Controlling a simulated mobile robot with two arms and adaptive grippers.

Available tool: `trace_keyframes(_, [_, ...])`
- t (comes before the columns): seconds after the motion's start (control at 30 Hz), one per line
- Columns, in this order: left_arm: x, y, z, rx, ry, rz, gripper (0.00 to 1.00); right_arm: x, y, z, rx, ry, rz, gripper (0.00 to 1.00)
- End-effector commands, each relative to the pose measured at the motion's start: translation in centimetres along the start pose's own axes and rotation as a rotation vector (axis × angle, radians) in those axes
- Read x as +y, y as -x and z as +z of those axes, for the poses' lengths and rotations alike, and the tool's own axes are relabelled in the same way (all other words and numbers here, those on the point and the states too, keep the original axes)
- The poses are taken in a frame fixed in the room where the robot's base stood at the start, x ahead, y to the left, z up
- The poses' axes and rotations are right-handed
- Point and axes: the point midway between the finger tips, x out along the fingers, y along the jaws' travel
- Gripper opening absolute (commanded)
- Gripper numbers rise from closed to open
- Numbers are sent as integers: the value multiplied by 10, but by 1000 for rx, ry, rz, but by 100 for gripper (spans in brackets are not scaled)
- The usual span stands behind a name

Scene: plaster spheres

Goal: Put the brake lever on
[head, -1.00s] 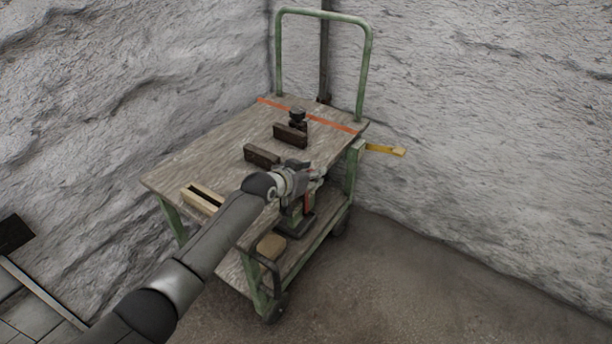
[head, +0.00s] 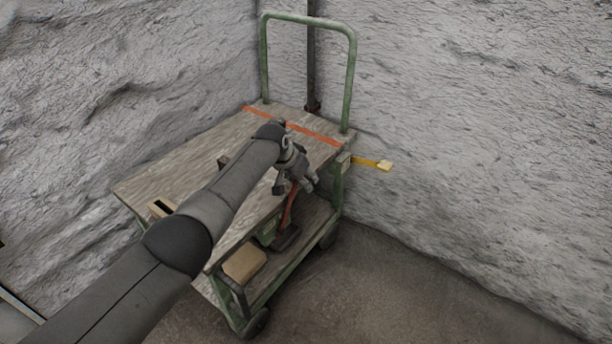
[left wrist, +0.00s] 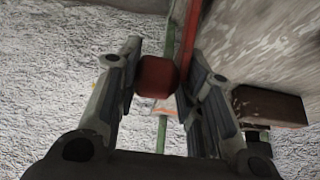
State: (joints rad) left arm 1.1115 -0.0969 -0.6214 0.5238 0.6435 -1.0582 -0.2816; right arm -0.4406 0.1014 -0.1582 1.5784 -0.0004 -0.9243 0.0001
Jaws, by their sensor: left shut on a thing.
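The brake lever is a red bar (head: 289,207) at the near long side of the green-framed cart. It rises from near the lower shelf, leaning slightly right in the head view. My left gripper (head: 308,183) is at its upper end, just outside the tabletop edge. In the left wrist view a red knob (left wrist: 156,76) sits between the fingers of my left gripper, which is shut on it. A longer red bar (left wrist: 190,42) runs behind the right finger. The fingers hide the lever's top in the head view. My right gripper is not in view.
The cart's worn wooden top (head: 180,180) has an orange stripe (head: 315,134). My arm hides most blocks on it; one brown block (left wrist: 268,105) shows at the wrist. A yellow bar (head: 371,163) sticks out at right. A tan block (head: 244,264) lies on the lower shelf. Rough walls stand behind.

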Motion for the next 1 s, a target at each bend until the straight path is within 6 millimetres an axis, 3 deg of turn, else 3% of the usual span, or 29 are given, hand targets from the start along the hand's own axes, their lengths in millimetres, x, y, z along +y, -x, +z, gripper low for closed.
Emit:
trace_keyframes(0.03, [9,-3,1,-7,5,16,0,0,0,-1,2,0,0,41])
trace_keyframes(0.5, [9,-4,3,-19,5,17,0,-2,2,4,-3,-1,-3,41])
trace_keyframes(0.53, [9,-4,3,-19,5,17,37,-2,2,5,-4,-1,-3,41])
trace_keyframes(0.63, [9,-4,3,-18,5,17,50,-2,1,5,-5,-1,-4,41])
trace_keyframes(1.0, [4,-2,2,-15,2,8,52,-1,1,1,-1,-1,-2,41])
